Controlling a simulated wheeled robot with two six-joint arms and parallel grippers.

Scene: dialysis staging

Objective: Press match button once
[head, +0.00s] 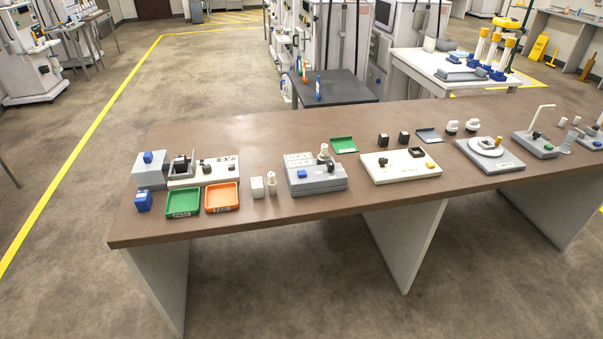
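A long brown table (260,128) carries several small stations. I cannot read which button is the match button. A grey station (318,182) near the middle has a blue button-like block (302,174) at its front left. A white board (396,171) to its right has a yellow button-like piece (431,166) at its front right corner. A white panel (203,172) with small dark parts stands at the left, beside a grey box (150,177) with a blue block (148,157) on top. Neither of my grippers shows in the head view.
A green tray (182,214) and an orange tray (222,210) lie near the front left edge. Right of the white board is a grey station with a round white dish (485,147). A dark side table (338,90) stands behind. The table's back left is bare.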

